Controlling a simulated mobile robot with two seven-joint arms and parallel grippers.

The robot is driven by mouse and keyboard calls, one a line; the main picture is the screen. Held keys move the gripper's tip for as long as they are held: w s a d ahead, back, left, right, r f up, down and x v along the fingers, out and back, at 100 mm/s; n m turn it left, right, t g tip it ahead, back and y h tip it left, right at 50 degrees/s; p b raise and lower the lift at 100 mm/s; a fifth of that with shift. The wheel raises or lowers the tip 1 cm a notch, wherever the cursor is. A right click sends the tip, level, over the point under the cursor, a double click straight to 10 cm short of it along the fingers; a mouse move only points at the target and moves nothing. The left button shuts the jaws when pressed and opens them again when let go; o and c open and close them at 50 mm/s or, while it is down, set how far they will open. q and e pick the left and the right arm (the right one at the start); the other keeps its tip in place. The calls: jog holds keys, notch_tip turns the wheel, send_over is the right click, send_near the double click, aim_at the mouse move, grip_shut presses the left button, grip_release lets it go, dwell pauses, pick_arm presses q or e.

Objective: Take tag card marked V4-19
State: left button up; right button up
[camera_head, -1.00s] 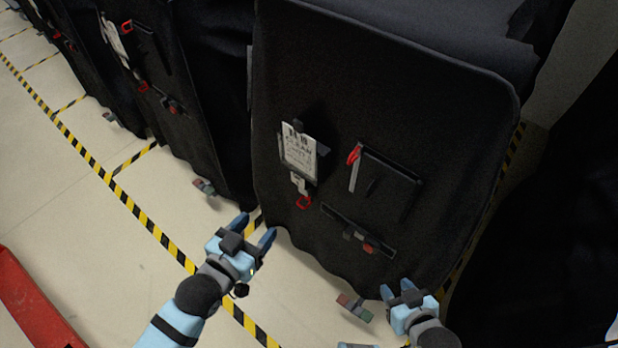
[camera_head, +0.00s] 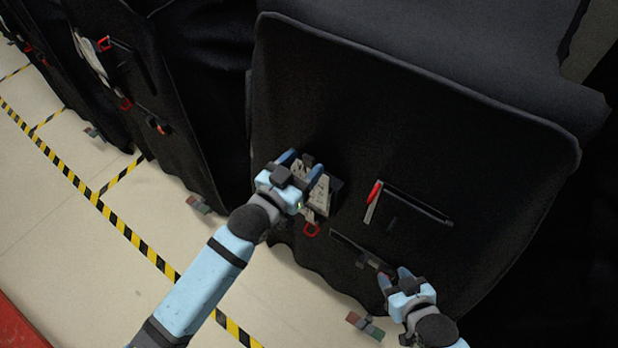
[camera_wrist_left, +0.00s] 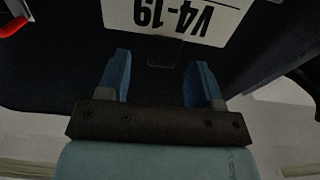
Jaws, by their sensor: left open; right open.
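The white tag card (camera_wrist_left: 181,18) marked V4-19 appears upside down at the top of the left wrist view. In the head view the card (camera_head: 320,194) hangs on the front of a black covered cart (camera_head: 420,130), partly hidden by my left gripper. My left gripper (camera_head: 302,164) is open at the card's left and upper side. In the left wrist view its blue fingers (camera_wrist_left: 156,78) are apart with nothing between them, and the card lies beyond their tips. My right gripper (camera_head: 394,279) is open and empty near the cart's lower front.
A red clip (camera_head: 311,229) hangs below the card. A slot with a red tab (camera_head: 374,191) and a dark bar (camera_head: 361,251) are on the cover at right. Another covered cart (camera_head: 165,100) stands at left. Striped tape (camera_head: 130,233) crosses the open floor.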

pick_arm(q)
jog(key=x, duration=0.2)
jog(key=shift+w+d, duration=0.2)
jog(key=shift+w, duration=0.15)
jog(key=shift+a, duration=0.1)
grip_shut()
